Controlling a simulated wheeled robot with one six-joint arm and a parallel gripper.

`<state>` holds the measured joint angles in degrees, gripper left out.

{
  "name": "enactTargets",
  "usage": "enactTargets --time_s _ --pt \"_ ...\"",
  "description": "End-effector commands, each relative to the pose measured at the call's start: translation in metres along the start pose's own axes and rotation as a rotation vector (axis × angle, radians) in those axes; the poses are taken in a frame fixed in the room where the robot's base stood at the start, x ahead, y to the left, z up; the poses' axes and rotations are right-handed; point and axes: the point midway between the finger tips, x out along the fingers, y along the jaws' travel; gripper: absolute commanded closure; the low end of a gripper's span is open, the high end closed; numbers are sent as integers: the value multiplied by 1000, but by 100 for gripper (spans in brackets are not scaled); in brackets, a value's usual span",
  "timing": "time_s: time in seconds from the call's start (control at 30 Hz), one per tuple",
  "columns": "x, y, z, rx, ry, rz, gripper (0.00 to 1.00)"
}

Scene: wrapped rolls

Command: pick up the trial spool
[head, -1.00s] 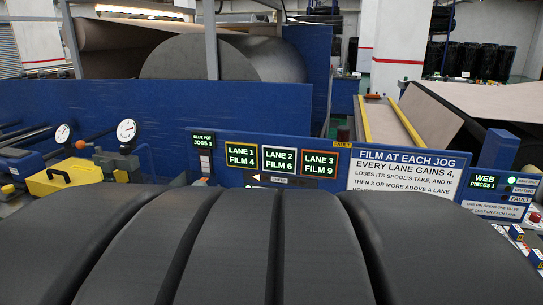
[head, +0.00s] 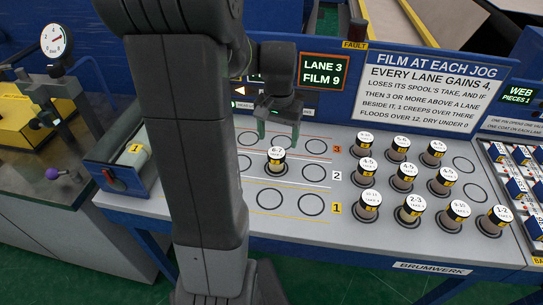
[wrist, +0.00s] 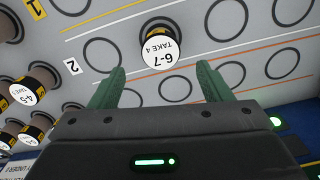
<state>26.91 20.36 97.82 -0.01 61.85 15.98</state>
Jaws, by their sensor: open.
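A spool (head: 276,163) with a white cap reading "6-7" stands upright on a circle in the lane 2 row of the grey panel. It also shows in the wrist view (wrist: 160,50), where the cap reads "6-7 TAKE 4". No mark says "trial"; this is the only spool I see standing in the lane circles. My gripper (head: 279,136) is open above and slightly behind it, green fingers pointing down. In the wrist view the spool cap lies between and just beyond the fingertips (wrist: 160,72). The jaws look empty, and my arm hides part of the panel's left side.
Several capped spools (head: 404,177) stand in rows to the right on the panel (head: 320,235). Empty circles surround the lane 2 spool. A blue sign board (head: 430,85) rises behind. A blue tray (head: 115,170) with a grey cylinder marked 1 sits left.

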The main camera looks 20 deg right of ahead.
Motion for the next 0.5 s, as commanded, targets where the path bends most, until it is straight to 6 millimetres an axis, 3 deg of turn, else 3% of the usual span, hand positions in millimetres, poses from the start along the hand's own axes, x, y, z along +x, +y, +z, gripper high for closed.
enactTargets --time_s 0.1,0.5 --pt "23 0 1 -1 -4 1 28" --pt "62 0 4 -2 -4 1 28"
